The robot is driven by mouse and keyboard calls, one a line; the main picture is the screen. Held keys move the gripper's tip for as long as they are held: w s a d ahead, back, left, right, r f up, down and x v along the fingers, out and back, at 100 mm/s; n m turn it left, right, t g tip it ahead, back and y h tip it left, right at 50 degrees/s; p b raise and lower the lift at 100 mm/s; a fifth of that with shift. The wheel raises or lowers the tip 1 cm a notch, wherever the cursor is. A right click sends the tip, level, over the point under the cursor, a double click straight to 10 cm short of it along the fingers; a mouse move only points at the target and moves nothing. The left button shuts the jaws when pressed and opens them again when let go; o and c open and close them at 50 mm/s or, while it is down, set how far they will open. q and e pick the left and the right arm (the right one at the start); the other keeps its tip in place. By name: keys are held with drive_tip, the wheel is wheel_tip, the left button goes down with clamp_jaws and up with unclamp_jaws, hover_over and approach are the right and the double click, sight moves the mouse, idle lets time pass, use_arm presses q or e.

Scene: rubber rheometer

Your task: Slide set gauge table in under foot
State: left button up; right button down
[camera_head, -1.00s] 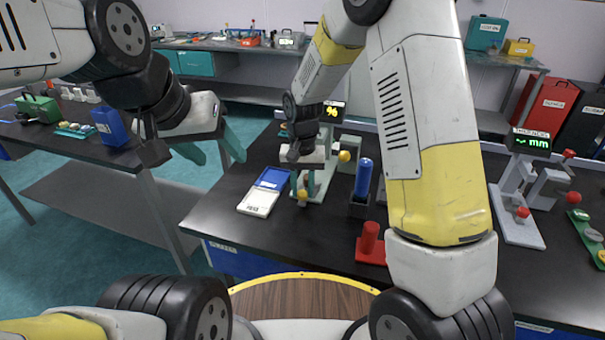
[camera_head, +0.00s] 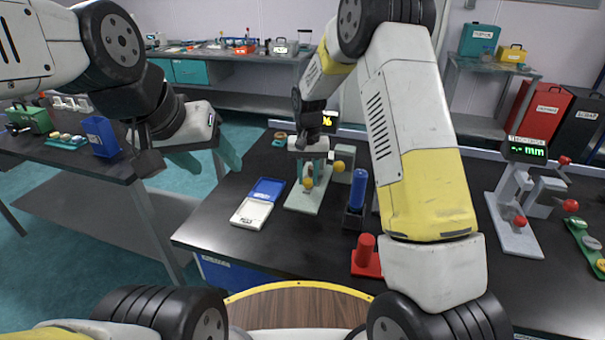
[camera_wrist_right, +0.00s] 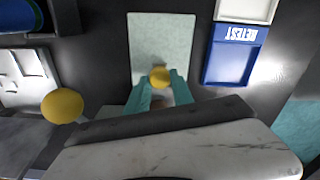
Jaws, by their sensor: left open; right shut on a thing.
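The set gauge with a lit % display (camera_head: 325,118) stands on the middle bench, its pale green base (camera_head: 302,203) reaching toward me. My right gripper (camera_head: 309,176) is low over this base. Its teal fingers are shut on a yellow knob (camera_head: 308,182), which also shows between the fingertips in the right wrist view (camera_wrist_right: 158,77). A second yellow ball (camera_head: 339,166) sits to the right of the gripper. The gauge's foot and the table behind the knob are hidden by my gripper. My left gripper (camera_head: 208,155) is open and empty, left of the bench.
A blue and white tray (camera_head: 250,210) lies left of the gauge base. A blue cylinder in a dark holder (camera_head: 357,190) and a red stand (camera_head: 366,258) are to the right. A grey mm gauge (camera_head: 515,225) stands further right. Bare bench lies in front of the gauge.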

sight(309, 179)
drive_tip(key=shift+w+r, duration=0.1)
drive_tip(key=shift+w, duration=0.2)
drive_tip(key=shift+d, duration=0.1)
drive_tip(key=c, duration=1.1)
unclamp_jaws()
drive_tip(key=shift+r, duration=3.85)
